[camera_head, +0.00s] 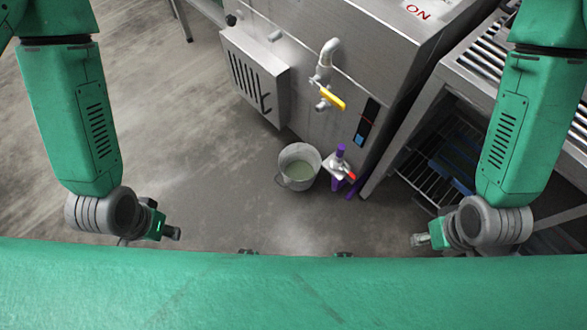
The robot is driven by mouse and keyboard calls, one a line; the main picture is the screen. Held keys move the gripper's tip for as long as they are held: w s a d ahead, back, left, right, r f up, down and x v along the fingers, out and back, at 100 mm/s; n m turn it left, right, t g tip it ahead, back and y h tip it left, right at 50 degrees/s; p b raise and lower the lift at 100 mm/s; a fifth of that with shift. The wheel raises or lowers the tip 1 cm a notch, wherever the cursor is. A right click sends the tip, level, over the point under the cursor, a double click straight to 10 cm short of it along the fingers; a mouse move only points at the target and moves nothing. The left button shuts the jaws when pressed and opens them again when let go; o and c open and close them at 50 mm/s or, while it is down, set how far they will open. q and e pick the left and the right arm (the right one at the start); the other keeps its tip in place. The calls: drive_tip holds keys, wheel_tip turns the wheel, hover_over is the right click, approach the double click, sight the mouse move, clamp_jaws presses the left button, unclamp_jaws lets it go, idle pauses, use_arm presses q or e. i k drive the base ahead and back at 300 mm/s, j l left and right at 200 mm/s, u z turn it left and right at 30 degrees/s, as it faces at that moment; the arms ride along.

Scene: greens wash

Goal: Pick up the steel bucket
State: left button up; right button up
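The steel bucket (284,172) stands upright on the floor, below the yellow-handled tap of the steel machine. It is grey and looks to hold some greenish liquid. My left gripper (172,234) is at the lower left, well apart from the bucket. My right gripper (418,240) is at the lower right, also apart from it. Both grippers are small in view and partly hidden by my wrists, so I cannot tell how far their fingers are open. Nothing shows between their fingers.
The steel machine (350,35) stands behind the bucket, with a yellow tap handle (332,99). A purple and white tool (340,165) with a red part stands just right of the bucket. A steel rack (430,110) is at the right. The floor (190,130) at left is clear.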

sight(299, 163)
drive_tip(key=i+j+z, duration=0.15)
drive_tip(key=z, duration=0.3)
drive_tip(key=i+j+z, duration=0.15)
drive_tip(key=z, duration=0.3)
drive_tip(key=i+j+z, duration=0.1)
drive_tip(key=j+z, duration=0.15)
drive_tip(key=z, duration=0.2)
